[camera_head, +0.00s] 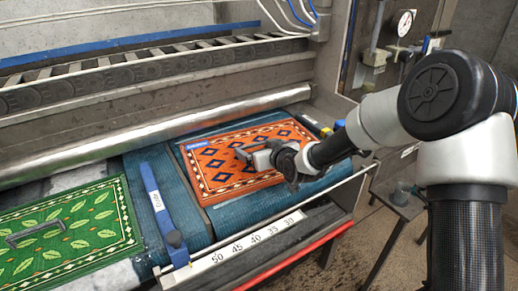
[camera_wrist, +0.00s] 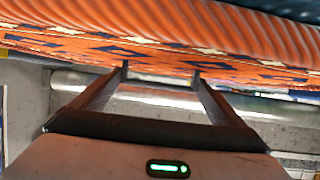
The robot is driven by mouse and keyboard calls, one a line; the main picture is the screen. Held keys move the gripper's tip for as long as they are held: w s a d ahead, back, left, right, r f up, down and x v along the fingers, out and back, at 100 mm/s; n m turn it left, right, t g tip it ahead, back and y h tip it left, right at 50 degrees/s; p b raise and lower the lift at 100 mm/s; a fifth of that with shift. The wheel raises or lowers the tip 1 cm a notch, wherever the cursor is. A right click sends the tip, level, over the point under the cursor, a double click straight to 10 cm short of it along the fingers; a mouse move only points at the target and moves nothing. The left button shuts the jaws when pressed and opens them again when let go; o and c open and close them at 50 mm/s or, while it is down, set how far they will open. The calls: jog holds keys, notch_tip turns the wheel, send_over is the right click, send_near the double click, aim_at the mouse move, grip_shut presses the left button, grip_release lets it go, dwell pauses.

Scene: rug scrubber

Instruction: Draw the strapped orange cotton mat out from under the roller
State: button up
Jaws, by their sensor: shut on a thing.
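The orange mat (camera_head: 222,180), patterned with dark blue diamonds and a pale border, lies on the blue belt in the head view. Its far edge appears to lie in front of the silver roller (camera_head: 130,149), with bare belt between. A small blue label is at its far left corner. My gripper (camera_head: 262,157) is over the middle of the mat, shut on its strap; the strap is mostly hidden by the fingers. In the wrist view the orange mat (camera_wrist: 180,25) fills the top, partly ribbed, and my fingertips (camera_wrist: 161,74) reach its patterned surface.
A green leaf-patterned mat (camera_head: 65,230) with a grey strap lies at left. A blue labelled divider (camera_head: 160,210) stands between the mats. A numbered scale (camera_head: 240,245) and red-edged rail run along the front. A small side table (camera_head: 400,200) stands at right.

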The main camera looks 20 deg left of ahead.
jog(key=o, duration=1.1)
jog(key=p+v, duration=0.2)
jog(key=v, duration=1.5)
jog(key=shift+d+p, duration=0.15)
jog(key=shift+p, duration=0.15)
